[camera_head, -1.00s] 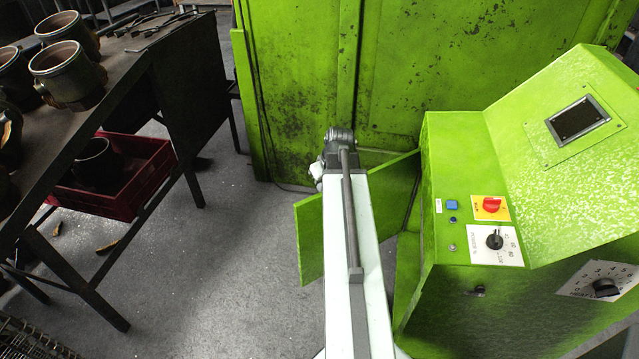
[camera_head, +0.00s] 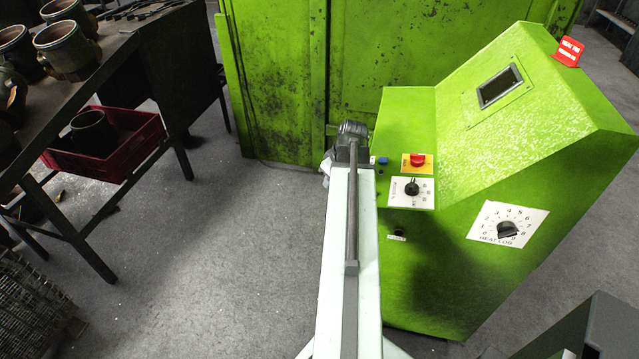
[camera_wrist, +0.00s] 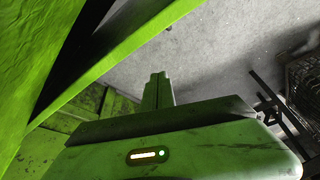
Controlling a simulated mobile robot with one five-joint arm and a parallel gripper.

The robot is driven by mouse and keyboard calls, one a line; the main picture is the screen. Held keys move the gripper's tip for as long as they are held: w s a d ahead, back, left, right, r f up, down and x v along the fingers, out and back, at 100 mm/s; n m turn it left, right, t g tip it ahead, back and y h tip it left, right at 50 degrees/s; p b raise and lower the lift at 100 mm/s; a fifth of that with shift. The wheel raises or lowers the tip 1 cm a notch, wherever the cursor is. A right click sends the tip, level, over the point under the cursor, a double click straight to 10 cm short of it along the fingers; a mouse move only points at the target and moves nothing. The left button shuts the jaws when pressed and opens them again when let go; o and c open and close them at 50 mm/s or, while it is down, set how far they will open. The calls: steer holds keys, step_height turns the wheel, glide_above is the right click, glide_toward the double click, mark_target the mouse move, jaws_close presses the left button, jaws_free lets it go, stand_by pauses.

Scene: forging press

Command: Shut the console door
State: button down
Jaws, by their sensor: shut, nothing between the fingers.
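The green console (camera_head: 480,140) stands on the right in the head view, with its sloped screen panel and dials. The console door cannot be made out in the head view; my arm covers the console's left side. In the wrist view, a green panel (camera_wrist: 30,60) fills the upper left, and a green strip (camera_wrist: 135,40) runs diagonally beside it with a dark gap between them. The strip looks like the door, standing partly open, but I cannot be sure. My gripper (camera_wrist: 158,76) is shut and empty, pointing past the strip, apparently not touching it.
A large green machine wall (camera_head: 290,80) stands behind. On the left is a dark workbench (camera_head: 90,70) with metal pots, and a red crate (camera_head: 110,163) below. A wire basket (camera_head: 30,300) is at lower left. Grey floor (camera_head: 230,240) between bench and console is clear.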

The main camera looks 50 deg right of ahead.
steer(key=shift+s, duration=0.2)
steer(key=shift+w, duration=0.1)
step_height(320, 180, up, 9)
steer(key=p, duration=0.9)
steer(key=shift+w+r, duration=0.2)
steer(key=shift+w, duration=0.05)
steer(key=shift+a, duration=0.15)
